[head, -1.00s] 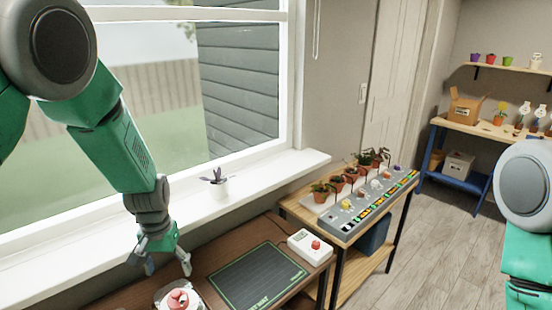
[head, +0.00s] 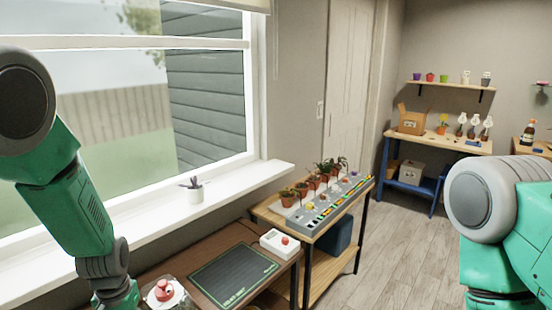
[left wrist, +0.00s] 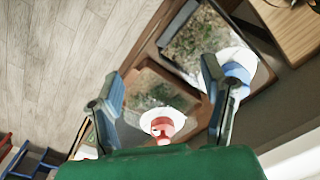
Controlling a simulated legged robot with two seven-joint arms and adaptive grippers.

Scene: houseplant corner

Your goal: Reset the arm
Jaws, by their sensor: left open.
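My left arm comes down the left side of the head view, and its gripper is mostly cut off by the bottom edge. In the left wrist view my left gripper (left wrist: 165,90) has its two fingers wide apart with nothing held between them. A red and white object (left wrist: 162,126) shows below, between and beyond the fingers. Likely the same red and white object (head: 164,289) shows in the head view, right of my left arm. My right arm shows at the right of the head view, but its gripper is out of frame.
A dark cutting mat (head: 233,275) and a white box with a red button (head: 287,242) are on the brown desk. Several potted plants and a grey strip with coloured blocks (head: 330,205) stand on the table beyond. A small white pot (head: 195,191) stands on the windowsill (head: 240,181).

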